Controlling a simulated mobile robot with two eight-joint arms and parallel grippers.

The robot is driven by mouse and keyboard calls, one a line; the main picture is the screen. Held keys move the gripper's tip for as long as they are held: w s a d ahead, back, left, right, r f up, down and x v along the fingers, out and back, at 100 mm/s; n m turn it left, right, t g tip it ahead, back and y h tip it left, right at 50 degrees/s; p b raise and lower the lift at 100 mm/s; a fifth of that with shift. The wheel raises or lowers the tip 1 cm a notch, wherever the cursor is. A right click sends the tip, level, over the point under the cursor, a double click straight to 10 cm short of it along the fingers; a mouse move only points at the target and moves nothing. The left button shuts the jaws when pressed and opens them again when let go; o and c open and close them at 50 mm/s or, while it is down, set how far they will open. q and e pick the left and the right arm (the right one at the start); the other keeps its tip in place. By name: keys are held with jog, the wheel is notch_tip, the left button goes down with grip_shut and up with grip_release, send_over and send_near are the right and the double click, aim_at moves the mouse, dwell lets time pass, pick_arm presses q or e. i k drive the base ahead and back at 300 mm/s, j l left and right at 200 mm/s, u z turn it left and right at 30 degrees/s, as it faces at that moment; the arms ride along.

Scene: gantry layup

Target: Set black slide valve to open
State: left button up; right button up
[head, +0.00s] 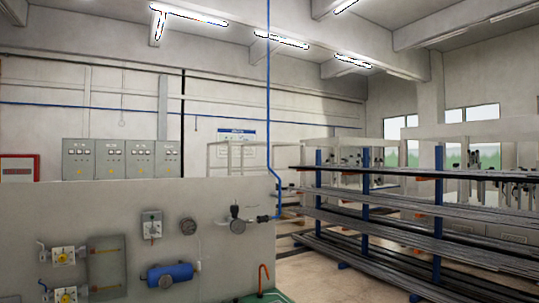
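A grey wall panel (100,215) carries several fittings. Near its right end is a small valve-like fitting (238,226) with a pale round face and a dark upright part on top, on a short pipe that meets a blue pipe (277,200). I cannot tell for sure whether this is the black slide valve, or whether it is open or shut. A dark round fitting (188,226) with a thin hose sits to its left. Neither of my grippers is in view.
Racks of long bars (400,225) fill the right; some floor shows between.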

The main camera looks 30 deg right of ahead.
aim_at(265, 218)
jog(key=i+l, duration=0.25)
jog(key=l, duration=0.15)
jog(key=i+l, duration=0.25)
jog(key=l, duration=0.15)
jog(key=i+l, duration=0.25)
jog(key=l, duration=0.15)
jog(key=i+u, duration=0.05)
